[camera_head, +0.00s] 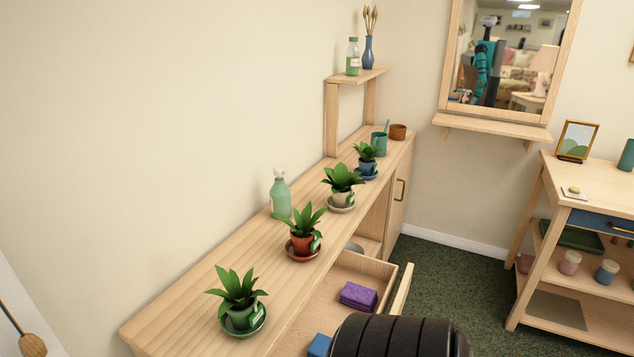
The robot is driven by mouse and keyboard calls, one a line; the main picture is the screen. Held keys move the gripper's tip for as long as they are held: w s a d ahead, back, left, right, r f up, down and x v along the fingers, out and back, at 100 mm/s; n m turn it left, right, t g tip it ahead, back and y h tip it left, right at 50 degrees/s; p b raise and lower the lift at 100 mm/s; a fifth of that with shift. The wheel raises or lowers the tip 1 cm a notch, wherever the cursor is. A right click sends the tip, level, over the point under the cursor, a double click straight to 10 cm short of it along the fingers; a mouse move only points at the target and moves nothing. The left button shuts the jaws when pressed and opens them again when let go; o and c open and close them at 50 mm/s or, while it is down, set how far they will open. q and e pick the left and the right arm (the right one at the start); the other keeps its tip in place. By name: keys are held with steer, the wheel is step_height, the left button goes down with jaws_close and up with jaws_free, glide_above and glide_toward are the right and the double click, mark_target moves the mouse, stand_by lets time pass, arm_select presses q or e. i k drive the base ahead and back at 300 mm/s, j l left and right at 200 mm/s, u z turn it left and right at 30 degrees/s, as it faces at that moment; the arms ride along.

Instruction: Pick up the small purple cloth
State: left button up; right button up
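The small purple cloth (358,296) lies folded inside an open drawer (326,308) of the long wooden cabinet. It is near the drawer's far end and its top is in plain view. Neither of my grippers shows in the head view. A dark ribbed arm part of mine covers the near part of the drawer at the bottom.
A blue item (319,345) is partly visible in the drawer. Several potted plants, such as the nearest one (237,293), and a green spray bottle (280,194) line the cabinet top (185,310). A side table (600,181) stands right; green carpet (445,275) lies between.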

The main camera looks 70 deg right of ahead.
mark_target(362, 299)
steer(key=z, duration=2.5)
